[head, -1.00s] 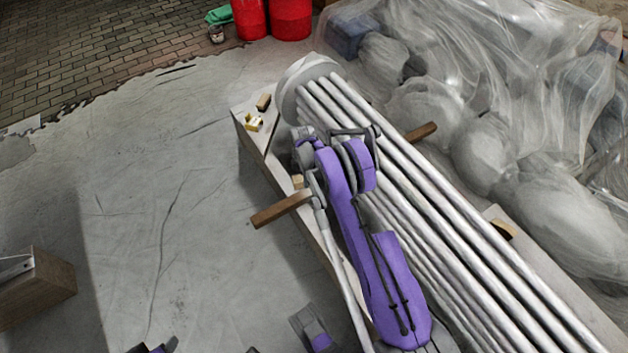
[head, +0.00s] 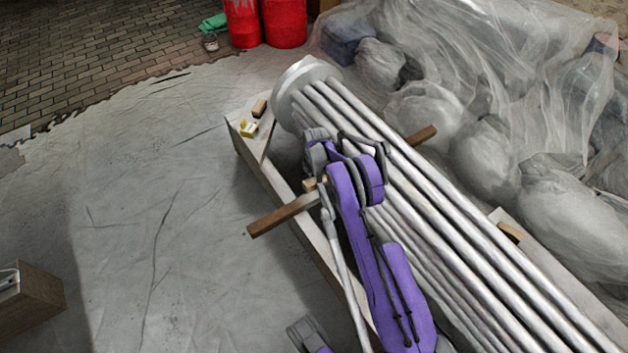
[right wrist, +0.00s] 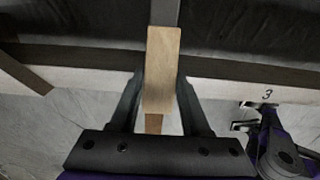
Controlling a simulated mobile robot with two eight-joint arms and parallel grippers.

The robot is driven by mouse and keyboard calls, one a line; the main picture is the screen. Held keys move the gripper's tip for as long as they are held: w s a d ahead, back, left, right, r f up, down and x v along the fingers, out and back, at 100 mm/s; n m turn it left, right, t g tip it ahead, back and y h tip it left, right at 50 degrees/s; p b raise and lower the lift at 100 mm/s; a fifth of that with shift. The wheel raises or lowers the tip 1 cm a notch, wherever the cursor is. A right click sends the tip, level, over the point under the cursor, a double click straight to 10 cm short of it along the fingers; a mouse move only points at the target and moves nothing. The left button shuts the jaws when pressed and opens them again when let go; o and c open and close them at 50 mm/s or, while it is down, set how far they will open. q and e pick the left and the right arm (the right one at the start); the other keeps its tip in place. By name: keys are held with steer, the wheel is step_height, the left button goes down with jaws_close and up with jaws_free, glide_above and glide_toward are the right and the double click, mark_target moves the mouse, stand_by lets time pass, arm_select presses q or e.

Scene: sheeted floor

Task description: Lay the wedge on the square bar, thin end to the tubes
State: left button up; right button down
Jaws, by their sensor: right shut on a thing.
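The right gripper (right wrist: 160,105) is shut on a pale wooden wedge (right wrist: 163,68), with one finger on each side. In the head view the wedge (head: 309,184) shows as a small pale block beside my wrist. The brown square bar (head: 282,214) crosses under the tubes (head: 440,220) and sticks out on the left. In the right wrist view the wedge lies in line over the bar (right wrist: 153,124); I cannot tell if they touch, nor which end is thin. The left gripper (right wrist: 250,116) appears open and empty at the right of the wrist view.
The bar's other end (head: 421,135) sticks out right of the tubes. Another block (head: 509,232) lies right of the tubes.

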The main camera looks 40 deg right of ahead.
steer(key=shift+f+b, duration=1.7)
steer(key=shift+f, duration=1)
steer(key=shift+c, duration=1.5)
jaws_free()
steer(key=shift+r, duration=0.1)
